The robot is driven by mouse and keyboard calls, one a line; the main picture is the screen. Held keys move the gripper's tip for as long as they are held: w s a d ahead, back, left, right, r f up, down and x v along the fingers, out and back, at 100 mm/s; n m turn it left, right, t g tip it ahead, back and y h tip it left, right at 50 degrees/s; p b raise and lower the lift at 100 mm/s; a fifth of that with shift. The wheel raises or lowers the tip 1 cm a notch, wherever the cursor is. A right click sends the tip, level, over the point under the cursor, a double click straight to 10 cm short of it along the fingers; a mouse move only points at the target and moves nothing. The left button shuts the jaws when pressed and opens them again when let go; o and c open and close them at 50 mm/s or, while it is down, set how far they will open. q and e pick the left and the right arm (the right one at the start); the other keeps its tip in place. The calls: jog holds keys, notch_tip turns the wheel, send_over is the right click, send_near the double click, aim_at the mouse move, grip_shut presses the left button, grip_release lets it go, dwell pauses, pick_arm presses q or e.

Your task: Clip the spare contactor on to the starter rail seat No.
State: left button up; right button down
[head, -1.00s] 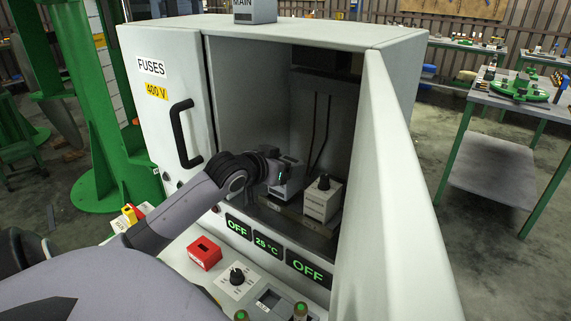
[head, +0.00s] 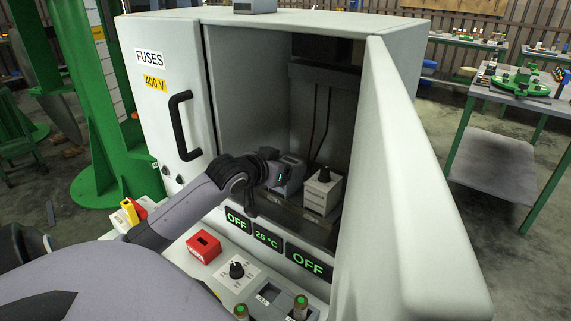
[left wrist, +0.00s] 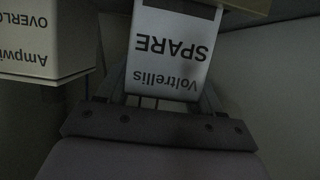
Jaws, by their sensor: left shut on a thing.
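The spare contactor (head: 293,170) is a pale grey block inside the open cabinet. In the left wrist view the contactor (left wrist: 172,48) shows its face, with "Voltrellis SPARE" upside down. My left gripper (head: 277,176) is shut on it, with a finger on each side in the left wrist view (left wrist: 165,88). The contactor is at the starter rail (head: 290,210), left of the overload block (head: 322,193). My right gripper is not in view.
The overload block, with a black knob on top, stands close to the right; it also shows in the left wrist view (left wrist: 45,68). The open cabinet door (head: 420,190) bounds the right side. The closed fuse door (head: 165,100) is left. A control panel (head: 225,270) lies in front.

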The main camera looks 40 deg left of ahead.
pick_arm(q)
jog(key=o, duration=1.4)
jog(key=shift+c, duration=0.2)
jog(key=shift+f, duration=0.1)
jog(key=shift+s, duration=0.1)
jog(key=shift+v, duration=3.55)
